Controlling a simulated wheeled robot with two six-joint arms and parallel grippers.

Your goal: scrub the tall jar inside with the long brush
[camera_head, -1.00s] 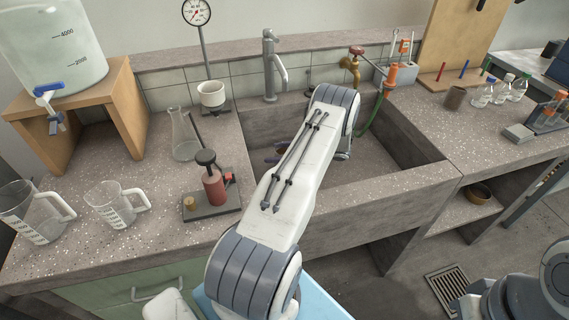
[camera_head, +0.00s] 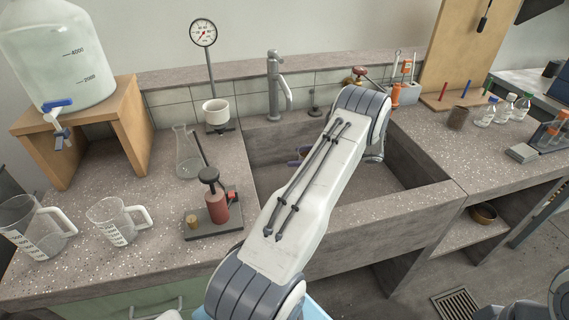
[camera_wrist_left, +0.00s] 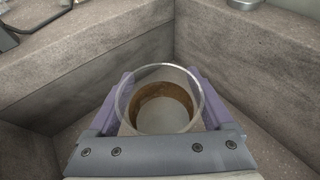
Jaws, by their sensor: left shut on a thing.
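In the left wrist view, a clear glass jar (camera_wrist_left: 160,83) with a brown band inside stands mouth-up between the purple fingers of my left gripper (camera_wrist_left: 163,100), which is shut on it. In the head view, the left gripper (camera_head: 297,156) is low in the sink, mostly hidden behind my arm, and the jar is hidden. Thin-handled tools (camera_head: 409,66) stand in a pale holder behind the sink's right side; I cannot tell whether one is the long brush. My right gripper is out of view.
The sink (camera_head: 400,172) has a grey tap (camera_head: 276,80) behind it. On the left bench are a red-bodied device (camera_head: 215,200), a flask (camera_head: 187,155) and measuring jugs (camera_head: 118,222). Several bottles (camera_head: 504,108) stand on the right bench.

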